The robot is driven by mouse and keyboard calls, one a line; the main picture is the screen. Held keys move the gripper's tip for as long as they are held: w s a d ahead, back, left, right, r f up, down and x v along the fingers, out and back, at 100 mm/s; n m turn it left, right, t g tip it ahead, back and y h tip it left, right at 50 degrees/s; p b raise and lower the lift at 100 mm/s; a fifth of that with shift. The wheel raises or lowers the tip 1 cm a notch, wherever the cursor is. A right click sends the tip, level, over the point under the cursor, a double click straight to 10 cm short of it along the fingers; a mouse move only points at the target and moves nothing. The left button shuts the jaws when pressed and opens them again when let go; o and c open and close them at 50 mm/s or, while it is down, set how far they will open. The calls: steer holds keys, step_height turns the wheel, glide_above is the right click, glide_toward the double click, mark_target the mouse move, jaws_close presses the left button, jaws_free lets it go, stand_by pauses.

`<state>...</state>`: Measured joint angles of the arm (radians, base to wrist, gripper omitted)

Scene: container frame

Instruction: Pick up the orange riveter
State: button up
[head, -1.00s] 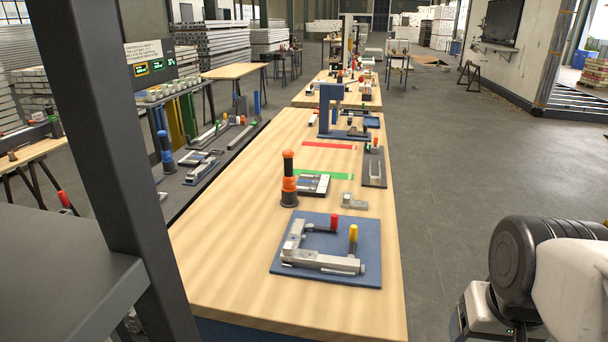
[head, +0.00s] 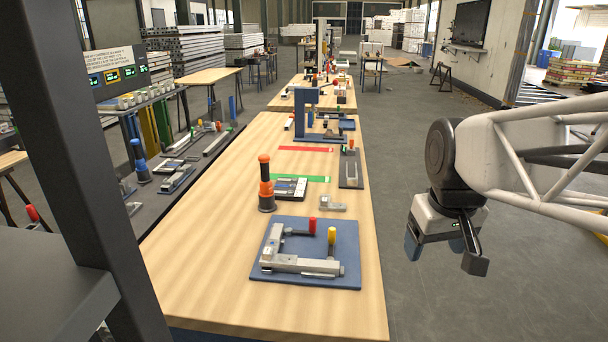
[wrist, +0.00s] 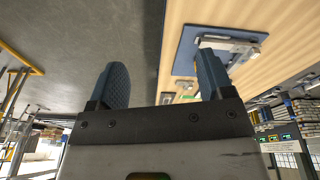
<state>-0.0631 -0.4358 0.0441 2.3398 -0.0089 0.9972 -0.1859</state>
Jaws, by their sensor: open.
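The orange riveter (head: 266,185) stands upright on the wooden table (head: 200,262), left of centre in the head view. It has a dark base, an orange band and a black and orange upper part. My gripper (head: 440,250) is off the right side of the table, above the floor, apart from the riveter. In the wrist view my gripper (wrist: 160,85) has its two fingers spread with nothing between them. The riveter cannot be made out in the wrist view.
A blue plate (head: 305,279) with a metal clamp fixture lies in front of the riveter. A small metal bracket (head: 333,204) and a black-and-white device (head: 292,188) are right of it. A blue press (head: 307,110) stands farther back. A dark post (head: 75,130) rises at left.

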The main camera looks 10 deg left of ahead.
steer(key=w+a+r+n, duration=0.2)
steer(key=w+a+r, duration=0.1)
steer(key=w, duration=0.5)
steer(key=w+a+r+n, duration=0.2)
steer(key=w+a, duration=0.2)
steer(key=w, duration=0.3)
steer(key=n+g, duration=0.2)
steer(key=n, duration=1)
glide_above(263, 156)
steer(key=f, duration=0.5)
steer(key=d+f, duration=0.1)
steer(key=f, duration=0.2)
steer(key=shift+f, duration=0.2)
steer(key=shift+w+a+f+n, duration=0.2)
steer(key=shift+a+f+n, duration=0.15)
steer(key=shift+a, duration=0.25)
steer(key=shift+f, duration=1.25)
steer(key=shift+f, duration=0.1)
steer(key=shift+d+f, duration=0.15)
steer(key=shift+f, duration=2.4)
